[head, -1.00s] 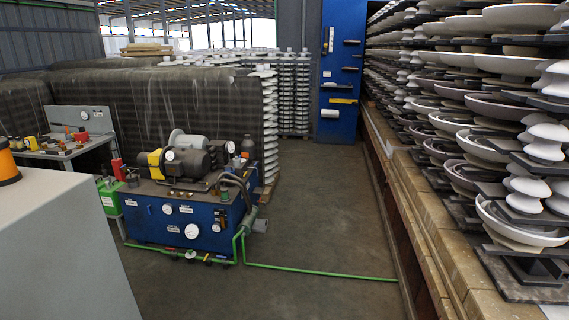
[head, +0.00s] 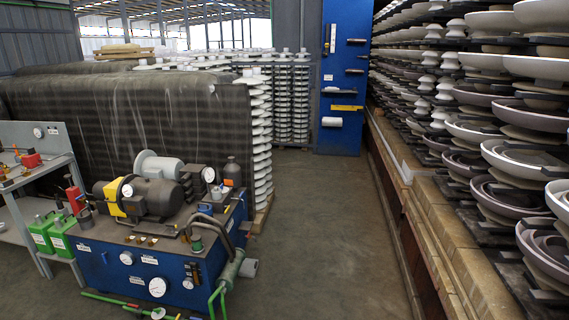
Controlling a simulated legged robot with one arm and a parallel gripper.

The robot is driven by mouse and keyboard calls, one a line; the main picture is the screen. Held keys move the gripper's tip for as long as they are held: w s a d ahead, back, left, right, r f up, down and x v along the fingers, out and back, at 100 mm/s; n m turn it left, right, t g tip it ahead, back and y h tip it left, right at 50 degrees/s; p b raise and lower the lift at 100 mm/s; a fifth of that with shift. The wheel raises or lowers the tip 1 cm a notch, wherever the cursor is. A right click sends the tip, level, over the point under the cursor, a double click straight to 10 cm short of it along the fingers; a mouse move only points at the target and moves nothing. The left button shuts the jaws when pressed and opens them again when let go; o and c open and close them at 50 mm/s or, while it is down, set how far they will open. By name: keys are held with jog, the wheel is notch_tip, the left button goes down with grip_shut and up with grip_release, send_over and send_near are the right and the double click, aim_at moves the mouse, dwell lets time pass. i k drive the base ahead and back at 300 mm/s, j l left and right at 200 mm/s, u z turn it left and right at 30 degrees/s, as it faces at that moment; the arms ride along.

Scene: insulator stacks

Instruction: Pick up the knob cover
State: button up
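I cannot make out a knob cover for certain in the head view. A blue hydraulic unit (head: 125,268) stands at the lower left, with a motor and pump (head: 150,197), round gauges (head: 157,287) and small fittings on it. A workbench (head: 45,165) at the left edge carries small red and yellow parts (head: 30,160), too small to identify. My gripper and arm are not in view.
Green canisters (head: 60,240) stand beside the unit. Wrapped stacks (head: 120,120) fill the left behind it. A blue panel (head: 342,85) stands at the back. Stacked insulators (head: 480,130) line the right on a ledge (head: 435,205). The middle aisle floor (head: 320,230) is clear.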

aim_at(216, 192)
jog(key=i+l+u, duration=0.1)
jog(key=i+u, duration=0.25)
jog(key=i, duration=1.45)
jog(key=i+u, duration=0.2)
jog(key=i, duration=0.3)
jog(key=i+l+u, duration=0.15)
jog(key=i, duration=0.3)
jog(key=i+l+u, duration=0.2)
jog(key=i, duration=0.3)
jog(key=i+j+u, duration=0.15)
jog(key=i+u, duration=0.3)
jog(key=i, duration=0.3)
